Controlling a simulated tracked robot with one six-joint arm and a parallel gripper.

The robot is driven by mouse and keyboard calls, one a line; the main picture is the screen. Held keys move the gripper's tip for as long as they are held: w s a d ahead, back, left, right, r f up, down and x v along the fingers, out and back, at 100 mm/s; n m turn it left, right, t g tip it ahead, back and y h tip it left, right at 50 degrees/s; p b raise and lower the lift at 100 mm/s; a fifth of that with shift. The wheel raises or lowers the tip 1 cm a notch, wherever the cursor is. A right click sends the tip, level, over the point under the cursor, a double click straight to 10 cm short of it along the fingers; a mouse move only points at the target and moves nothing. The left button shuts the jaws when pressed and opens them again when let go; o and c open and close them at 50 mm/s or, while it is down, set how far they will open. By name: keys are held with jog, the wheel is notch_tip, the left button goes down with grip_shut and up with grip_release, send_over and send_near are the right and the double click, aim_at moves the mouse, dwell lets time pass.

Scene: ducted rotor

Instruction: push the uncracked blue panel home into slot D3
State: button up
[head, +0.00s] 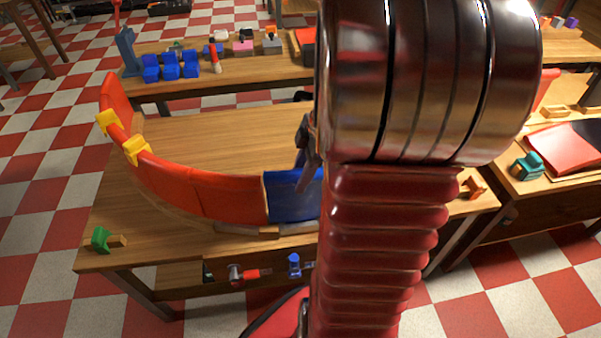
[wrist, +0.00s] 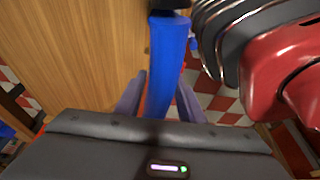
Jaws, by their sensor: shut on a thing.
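The blue panel (head: 291,197) stands upright at the right end of the visible row of red curved panels (head: 225,192), with its left edge close against the nearest red one. Its right part is hidden behind my arm. In the wrist view the blue panel (wrist: 166,65) runs between the two purple-grey fingers of my gripper (wrist: 160,90), which is shut on it. My gripper also shows beside the panel's top in the head view (head: 308,165). I cannot see a crack, the slot or its label. I cannot tell how deep the panel sits.
Yellow clips (head: 136,150) sit on the red panels at the left. A green clamp (head: 101,239) lies at the near left table corner. A back bench (head: 240,75) holds blue blocks (head: 170,65). A right table (head: 540,185) carries a teal block (head: 526,166). My arm hides the ring's right side.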

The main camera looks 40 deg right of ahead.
jog(key=shift+f, duration=0.75)
jog(key=o, duration=1.1)
jog(key=shift+r, duration=0.1)
jog(key=v, duration=1.3)
jog(key=shift+s+d+r, duration=0.1)
jog(key=shift+s+r, duration=0.05)
jog(key=shift+r, duration=0.15)
